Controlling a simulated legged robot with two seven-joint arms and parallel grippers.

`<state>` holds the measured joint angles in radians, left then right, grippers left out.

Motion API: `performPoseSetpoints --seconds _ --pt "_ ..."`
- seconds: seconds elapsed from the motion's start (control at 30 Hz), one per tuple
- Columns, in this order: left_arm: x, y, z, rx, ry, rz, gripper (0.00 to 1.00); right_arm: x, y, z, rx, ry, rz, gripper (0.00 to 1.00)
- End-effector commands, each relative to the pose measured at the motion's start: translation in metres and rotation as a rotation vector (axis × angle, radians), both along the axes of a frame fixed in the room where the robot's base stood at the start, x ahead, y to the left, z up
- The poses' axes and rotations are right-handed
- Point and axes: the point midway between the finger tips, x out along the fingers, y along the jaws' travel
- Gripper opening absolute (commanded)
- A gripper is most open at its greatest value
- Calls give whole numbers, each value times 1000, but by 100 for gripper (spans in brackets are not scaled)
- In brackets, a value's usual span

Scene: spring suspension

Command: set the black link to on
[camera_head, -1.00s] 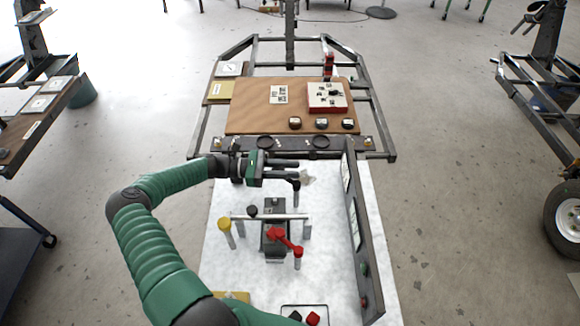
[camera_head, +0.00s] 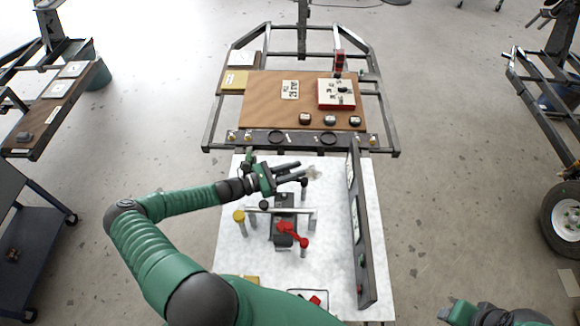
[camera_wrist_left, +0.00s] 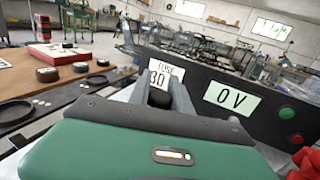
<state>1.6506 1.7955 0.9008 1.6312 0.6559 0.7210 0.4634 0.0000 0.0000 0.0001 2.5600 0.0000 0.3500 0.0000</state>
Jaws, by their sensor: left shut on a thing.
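My left gripper (camera_head: 302,172) reaches over the back of the white panel (camera_head: 337,250). In the left wrist view its two fingers are closed around a dark rounded piece (camera_wrist_left: 158,97), which appears to be the black link. In the head view the black link (camera_head: 304,183) shows as a dark end at the fingertips, above a grey post; the fingers and arm hide the rest of it. I cannot tell its exact angle. A green and dark part of my right arm (camera_head: 488,314) shows at the bottom right edge; its fingers are not visible.
A red link (camera_head: 290,230) and a yellow-capped post (camera_head: 239,217) stand nearer on the panel, around a grey bar. A dark upright board (camera_head: 357,225) with labels, one reading "0 V", and buttons borders the right side. A brown board (camera_head: 265,100) lies beyond.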

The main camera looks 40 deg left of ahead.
Motion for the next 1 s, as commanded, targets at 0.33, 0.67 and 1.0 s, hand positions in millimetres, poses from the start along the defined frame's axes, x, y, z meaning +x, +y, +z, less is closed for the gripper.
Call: performPoseSetpoints --seconds 0.33,0.67,1.0 --pt "0 -1 1 -1 -3 -1 0 0 0 0 0 0 0 48" --pt "0 -1 0 -1 -1 -2 44 0 0 0 0 0 0 48" --pt "-2 3 -2 1 -1 -9 44 0 0 -5 0 0 0 48"
